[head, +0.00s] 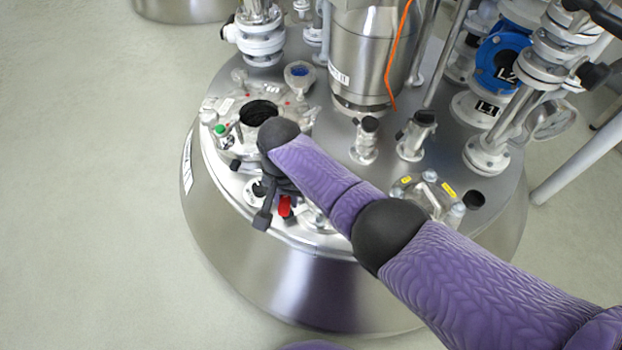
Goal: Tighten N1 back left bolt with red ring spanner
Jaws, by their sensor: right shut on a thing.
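My right arm reaches in from the lower right over the reactor lid. My right gripper (264,215), dark grey, points down at the lid's front left edge and is partly hidden by its own wrist. It is shut on the red ring spanner (285,207); only a short red piece shows beside the fingers. The spanner's ring end is hidden. No N1 label can be read, and I cannot make out the back left bolt; my wrist and forearm cover part of this area. My left gripper is not in view.
An open round port (260,113) with fittings around it lies behind my right wrist. A tall steel vessel (368,50) with an orange cable stands at the back. Capped nozzles (364,140), a blue L2 valve (502,58) and pipes stand to the right. The floor at left is clear.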

